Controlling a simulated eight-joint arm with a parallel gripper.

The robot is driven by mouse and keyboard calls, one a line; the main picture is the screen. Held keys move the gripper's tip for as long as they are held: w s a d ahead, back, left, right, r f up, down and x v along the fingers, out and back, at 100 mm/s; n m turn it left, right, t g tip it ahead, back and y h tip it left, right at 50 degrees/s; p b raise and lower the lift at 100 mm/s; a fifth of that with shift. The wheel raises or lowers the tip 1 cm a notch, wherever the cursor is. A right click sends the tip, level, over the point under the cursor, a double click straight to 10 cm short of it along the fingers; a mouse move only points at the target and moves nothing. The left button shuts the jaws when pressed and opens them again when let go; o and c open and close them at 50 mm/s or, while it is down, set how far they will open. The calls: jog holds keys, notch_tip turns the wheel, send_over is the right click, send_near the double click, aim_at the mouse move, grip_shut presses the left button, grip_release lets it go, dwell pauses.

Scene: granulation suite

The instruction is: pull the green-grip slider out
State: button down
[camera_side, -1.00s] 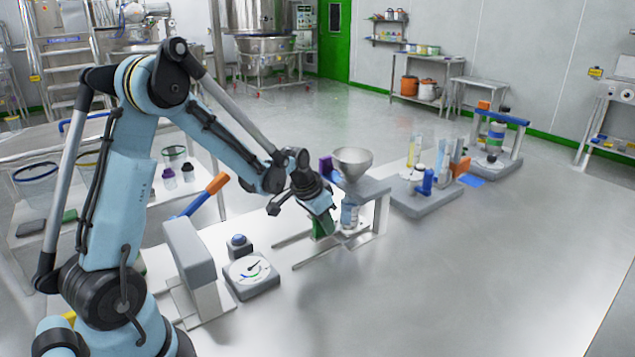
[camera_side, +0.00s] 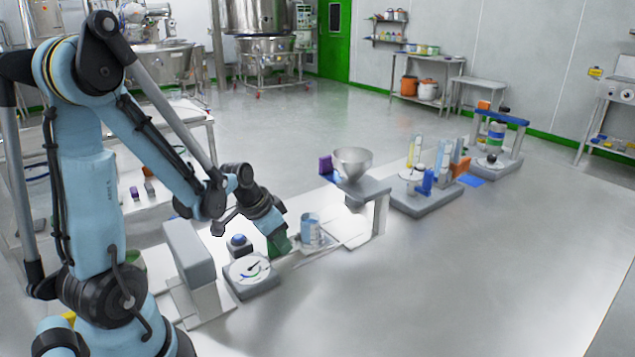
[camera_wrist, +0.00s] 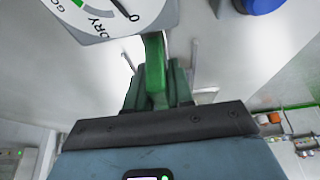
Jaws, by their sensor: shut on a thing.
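My gripper (camera_side: 279,243) is shut on the green grip (camera_wrist: 155,65) of the slider, which stands between the jaws in the wrist view. In the side view the jaws largely hide the grip. The slider's plate (camera_side: 318,246) lies low along pale rails, and a grey-blue canister (camera_side: 311,230) stands upright on it. The canister is to the left of the funnel stand (camera_side: 362,188), clear of the space under the funnel (camera_side: 352,163).
A dial gauge (camera_side: 250,271) sits just left of my gripper, with a blue button (camera_side: 238,241) behind it. The dial also shows in the wrist view (camera_wrist: 110,15). A purple block (camera_side: 325,165) is beside the funnel. The table front right is clear.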

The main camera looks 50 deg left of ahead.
jog(key=c, duration=1.1)
grip_release()
jog(key=shift+s, duration=0.2)
jog(key=shift+v, duration=6.05)
jog(key=shift+d, duration=0.1)
jog(key=shift+w+d+r+t, duration=0.1)
jog(key=shift+w+d+t, duration=0.35)
jog(key=shift+d, duration=1.75)
jog(key=shift+w+d+t, duration=0.35)
jog(key=shift+d+t, duration=0.05)
jog(key=shift+d, duration=1.85)
jog(key=shift+w+d+r+t, duration=0.1)
jog(key=shift+w+d+t, duration=0.3)
jog(key=shift+d, duration=1.8)
